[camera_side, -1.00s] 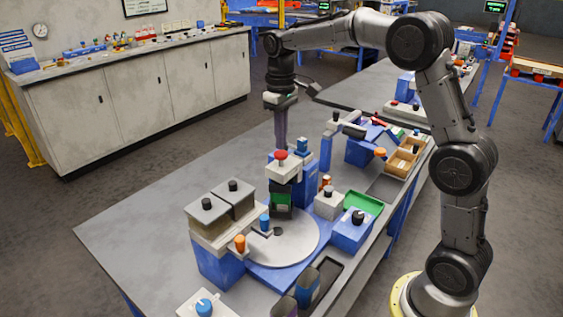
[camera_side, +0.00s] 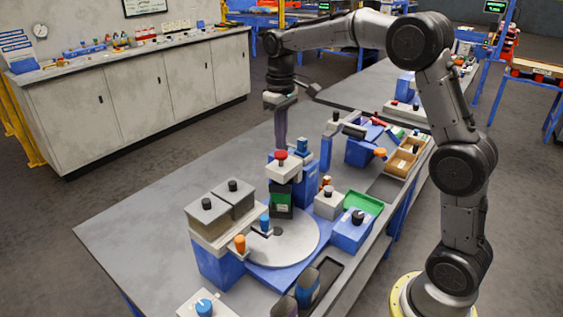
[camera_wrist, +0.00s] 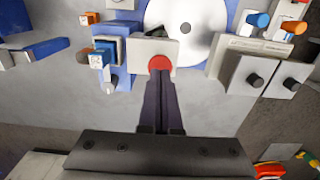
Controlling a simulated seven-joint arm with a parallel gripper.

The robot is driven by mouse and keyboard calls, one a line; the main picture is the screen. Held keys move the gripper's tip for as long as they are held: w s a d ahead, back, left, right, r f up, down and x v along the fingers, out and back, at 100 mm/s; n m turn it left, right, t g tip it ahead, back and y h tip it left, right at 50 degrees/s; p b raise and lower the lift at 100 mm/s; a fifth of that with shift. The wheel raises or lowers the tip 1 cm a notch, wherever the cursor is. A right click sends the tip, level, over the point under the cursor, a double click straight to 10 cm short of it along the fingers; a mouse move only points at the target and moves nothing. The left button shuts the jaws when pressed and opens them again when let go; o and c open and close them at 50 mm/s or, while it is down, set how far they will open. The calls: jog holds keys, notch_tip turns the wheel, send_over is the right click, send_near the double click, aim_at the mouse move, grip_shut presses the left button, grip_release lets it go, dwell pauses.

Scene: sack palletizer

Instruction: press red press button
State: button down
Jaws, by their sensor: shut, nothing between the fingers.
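The red press button (camera_side: 281,155) sits on top of a white press head above a blue stand. In the wrist view the red button (camera_wrist: 159,62) shows just beyond the fingertips. My gripper (camera_side: 281,146) points straight down with its dark fingers together and empty. In the side view the fingertips end close to the button's top; I cannot tell if they touch it. In the wrist view the shut fingers (camera_wrist: 160,78) overlap the near edge of the button. A green and black block (camera_side: 281,200) stands under the press head.
A round grey turntable (camera_side: 300,240) lies in front of the press. Two lidded grey bins (camera_side: 233,195) stand to the left. A blue post (camera_side: 326,150) stands right of the press. A green tray (camera_side: 362,201) lies further right. The table's left side is clear.

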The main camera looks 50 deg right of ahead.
aim_at(281, 153)
jog(key=shift+f, duration=0.1)
dwell(0.3)
jog(key=shift+f, duration=1.9)
jog(key=shift+r, duration=1.9)
notch_tip(281, 153, up, 7)
